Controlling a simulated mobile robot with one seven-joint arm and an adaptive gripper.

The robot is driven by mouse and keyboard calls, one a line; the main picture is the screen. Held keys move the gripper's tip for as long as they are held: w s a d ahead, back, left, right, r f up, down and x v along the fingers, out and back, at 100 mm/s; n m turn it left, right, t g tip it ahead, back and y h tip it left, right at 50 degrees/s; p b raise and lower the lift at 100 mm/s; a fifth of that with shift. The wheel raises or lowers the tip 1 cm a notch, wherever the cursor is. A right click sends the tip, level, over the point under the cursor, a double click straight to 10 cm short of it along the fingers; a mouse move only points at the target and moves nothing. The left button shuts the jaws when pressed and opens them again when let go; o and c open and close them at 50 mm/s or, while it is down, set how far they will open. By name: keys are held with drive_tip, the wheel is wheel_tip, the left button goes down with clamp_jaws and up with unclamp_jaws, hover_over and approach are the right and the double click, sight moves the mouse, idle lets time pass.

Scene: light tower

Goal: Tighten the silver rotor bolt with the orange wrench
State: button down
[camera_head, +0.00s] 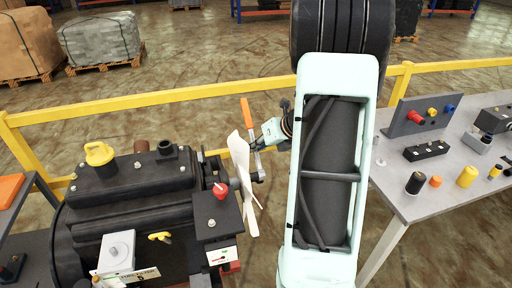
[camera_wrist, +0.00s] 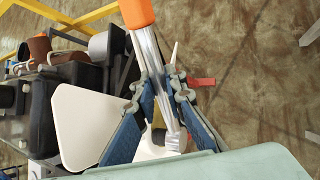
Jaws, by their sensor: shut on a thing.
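The orange wrench (camera_head: 247,113) stands nearly upright beside the white rotor (camera_head: 240,150) on the front of the dark engine. In the wrist view its orange handle (camera_wrist: 137,12) is at the top and its silver shaft (camera_wrist: 148,50) runs down between my blue fingers. My gripper (camera_head: 275,131) is shut on the shaft; the fingers (camera_wrist: 160,95) also show in the wrist view. The wrench's lower end (camera_wrist: 173,142) is by the rotor hub (camera_head: 258,175). The silver rotor bolt is not clearly visible, so I cannot tell whether the wrench is seated on it.
The engine (camera_head: 135,185) fills the lower left, with a yellow cap (camera_head: 99,153) and a red knob (camera_head: 220,190) on top. A yellow railing (camera_head: 200,92) runs behind. A grey table (camera_head: 410,190) with small parts stands at right. My arm hides the middle.

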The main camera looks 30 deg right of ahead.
drive_tip(key=shift+w+a+f, duration=0.1)
drive_tip(key=shift+w+f, duration=0.05)
idle(0.4)
drive_tip(key=shift+b, duration=1)
drive_tip(key=shift+r, duration=0.2)
drive_tip(key=shift+s+d+p, duration=0.2)
drive_tip(key=shift+s+d, duration=0.1)
drive_tip(key=shift+d, duration=0.65)
drive_tip(key=shift+s+d+p, duration=0.15)
drive_tip(key=shift+s+d, duration=0.1)
drive_tip(key=shift+d, duration=0.7)
drive_tip(key=shift+s+d+p, duration=0.2)
drive_tip(key=shift+s+d, duration=0.1)
drive_tip(key=shift+d, duration=0.65)
